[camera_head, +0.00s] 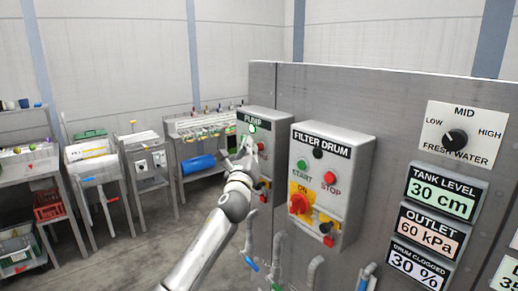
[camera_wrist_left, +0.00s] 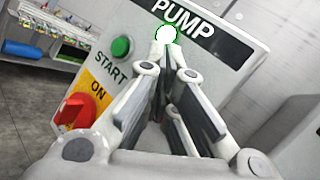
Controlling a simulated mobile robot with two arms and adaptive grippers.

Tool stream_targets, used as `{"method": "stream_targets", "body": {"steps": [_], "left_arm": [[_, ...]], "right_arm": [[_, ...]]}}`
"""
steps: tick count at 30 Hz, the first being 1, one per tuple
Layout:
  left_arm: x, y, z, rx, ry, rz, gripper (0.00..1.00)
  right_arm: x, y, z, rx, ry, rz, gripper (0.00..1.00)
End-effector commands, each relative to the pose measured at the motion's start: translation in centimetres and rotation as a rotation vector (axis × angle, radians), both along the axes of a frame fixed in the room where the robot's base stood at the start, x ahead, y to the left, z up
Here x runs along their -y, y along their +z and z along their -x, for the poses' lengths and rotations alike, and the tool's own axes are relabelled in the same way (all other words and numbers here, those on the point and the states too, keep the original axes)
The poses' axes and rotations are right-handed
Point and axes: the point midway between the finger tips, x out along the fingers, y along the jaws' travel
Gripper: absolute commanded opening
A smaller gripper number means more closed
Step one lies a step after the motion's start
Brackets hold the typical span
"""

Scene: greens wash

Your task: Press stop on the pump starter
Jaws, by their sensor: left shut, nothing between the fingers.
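The pump starter (camera_head: 257,117) is a grey box labelled PUMP on the steel panel, left of the filter drum box. Its round lamp (camera_head: 252,128) glows white with a green edge. Its red stop button (camera_head: 262,146) shows just right of my left gripper (camera_head: 246,146). In the left wrist view, the box shows the lit lamp (camera_wrist_left: 166,35), a green start button (camera_wrist_left: 122,48) and a red rotary switch (camera_wrist_left: 76,112) marked ON. My left gripper (camera_wrist_left: 171,88) is shut and empty in front of the box; it hides the stop button there. Contact cannot be told. My right gripper is not in view.
The filter drum box (camera_head: 334,150) has its own start and stop buttons. A selector knob (camera_head: 455,139) and displays (camera_head: 441,192) are farther right. Pipes with blue handles (camera_head: 250,263) hang below. Benches and a blue cylinder (camera_head: 198,164) stand at left; the floor between is clear.

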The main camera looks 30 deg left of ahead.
Motion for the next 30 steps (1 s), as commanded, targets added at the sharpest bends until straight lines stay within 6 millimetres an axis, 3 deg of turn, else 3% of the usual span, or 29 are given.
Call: {"method": "stream_targets", "body": {"steps": [30], "left_arm": [[0.39, -0.01, -0.89, 0.000, 0.000, 0.001, 0.00]], "right_arm": [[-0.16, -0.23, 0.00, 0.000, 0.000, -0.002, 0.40]]}}
